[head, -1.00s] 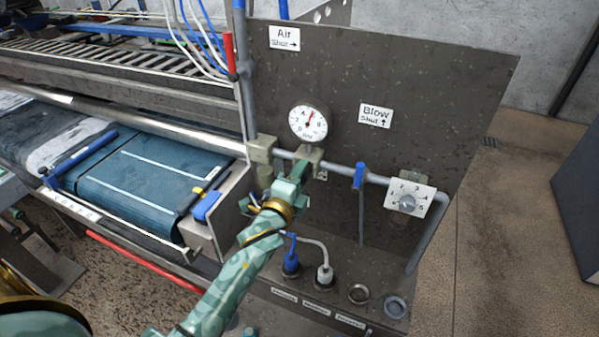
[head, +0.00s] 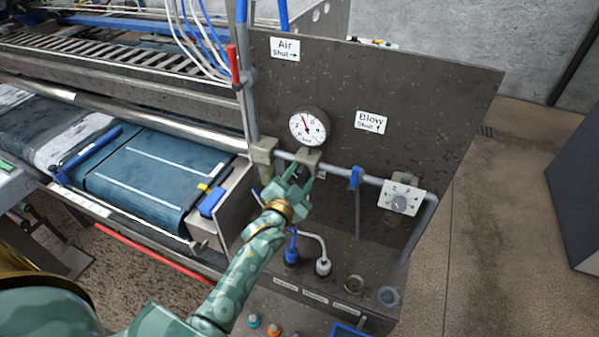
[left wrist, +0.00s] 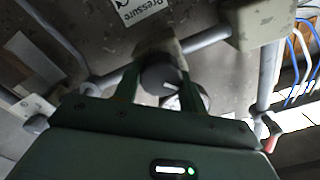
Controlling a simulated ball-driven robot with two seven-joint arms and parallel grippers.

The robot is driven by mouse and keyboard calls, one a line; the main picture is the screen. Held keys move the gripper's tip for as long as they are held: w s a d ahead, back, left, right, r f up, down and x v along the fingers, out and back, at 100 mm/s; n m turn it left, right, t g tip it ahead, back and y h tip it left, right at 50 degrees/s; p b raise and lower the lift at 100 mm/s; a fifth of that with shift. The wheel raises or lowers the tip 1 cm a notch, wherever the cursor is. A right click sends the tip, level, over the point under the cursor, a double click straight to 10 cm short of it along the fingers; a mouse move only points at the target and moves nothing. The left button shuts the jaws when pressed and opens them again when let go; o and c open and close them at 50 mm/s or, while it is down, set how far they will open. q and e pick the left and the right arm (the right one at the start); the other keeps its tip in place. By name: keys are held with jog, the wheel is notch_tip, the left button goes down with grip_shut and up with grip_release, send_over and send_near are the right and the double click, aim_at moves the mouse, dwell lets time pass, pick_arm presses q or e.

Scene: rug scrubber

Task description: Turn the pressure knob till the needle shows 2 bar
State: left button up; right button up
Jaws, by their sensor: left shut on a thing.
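The round white pressure gauge (head: 309,126) is on the dark panel. Its red needle points up and slightly left, seemingly between the 2 and the 4; the exact reading is too small to tell. The dark pressure knob (head: 298,173) is under the pipe block below the gauge, partly hidden by my gripper. My left gripper (head: 300,183) is shut on this knob from below. In the left wrist view the round knob (left wrist: 158,79) with a pale mark sits between the two green fingers. My right gripper is not in view.
A blue-handled valve (head: 356,178) and a numbered dial (head: 400,202) are to the right along the pipe. Hose couplings (head: 322,266) stand on the ledge below. A red lever (head: 233,66) is upper left, and the conveyor with a blue rug (head: 150,180) is at the left.

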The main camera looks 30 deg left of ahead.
pick_arm(q)
jog(key=n+p, duration=0.2)
jog(key=n, duration=0.2)
jog(key=shift+n+p, duration=0.65)
jog(key=shift+n, duration=0.65)
jog(key=shift+f, duration=0.1)
jog(key=o, duration=1)
jog(key=s, duration=1.6)
jog(key=shift+s+d+b, duration=0.2)
jog(key=shift+d+b, duration=0.1)
jog(key=shift+d, duration=0.1)
